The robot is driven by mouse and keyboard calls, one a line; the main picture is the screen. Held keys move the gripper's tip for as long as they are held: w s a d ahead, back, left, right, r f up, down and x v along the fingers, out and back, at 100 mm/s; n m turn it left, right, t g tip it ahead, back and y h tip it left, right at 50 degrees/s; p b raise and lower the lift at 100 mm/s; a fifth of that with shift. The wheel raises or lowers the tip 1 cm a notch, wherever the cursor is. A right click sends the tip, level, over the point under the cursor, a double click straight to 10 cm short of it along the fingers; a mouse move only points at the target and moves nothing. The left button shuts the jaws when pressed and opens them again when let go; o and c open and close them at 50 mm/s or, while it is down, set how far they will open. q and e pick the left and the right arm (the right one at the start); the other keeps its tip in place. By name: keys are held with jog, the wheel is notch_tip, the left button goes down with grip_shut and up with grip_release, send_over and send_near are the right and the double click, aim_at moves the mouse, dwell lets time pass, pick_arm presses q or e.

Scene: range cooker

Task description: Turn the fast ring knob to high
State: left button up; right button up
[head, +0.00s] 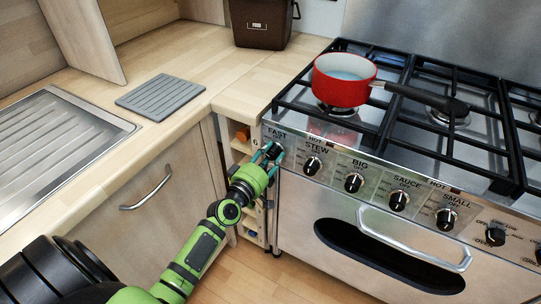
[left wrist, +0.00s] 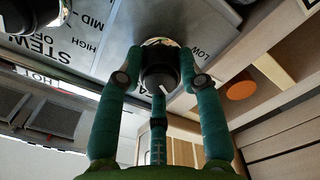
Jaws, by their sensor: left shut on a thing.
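The fast ring knob (left wrist: 160,72) is black with a white pointer line and a shiny base. It sits at the left end of the cooker's front panel, under the FAST label, and in the head view (head: 272,150) it is mostly hidden by my gripper. My left gripper (left wrist: 160,70) has its teal fingers closed around the knob, on both sides and from one more side. In the head view my left gripper (head: 268,157) reaches the panel from the lower left. In the left wrist view the word LOW shows beside the knob. My right gripper is not in view.
The stew knob (head: 312,165) is just right of my gripper. The oven handle (head: 414,240) juts out below. A narrow open shelf (head: 240,148) stands left of the cooker.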

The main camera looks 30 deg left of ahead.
pick_arm(q)
jog(key=shift+a+r, duration=0.1)
jog(key=shift+r, duration=0.05)
jog(key=o, duration=1.1)
jog(key=shift+o, duration=0.2)
jog(key=shift+s+f, duration=0.2)
jog(key=shift+s, duration=0.3)
jog(key=s, duration=1.1)
jog(key=shift+r, duration=0.15)
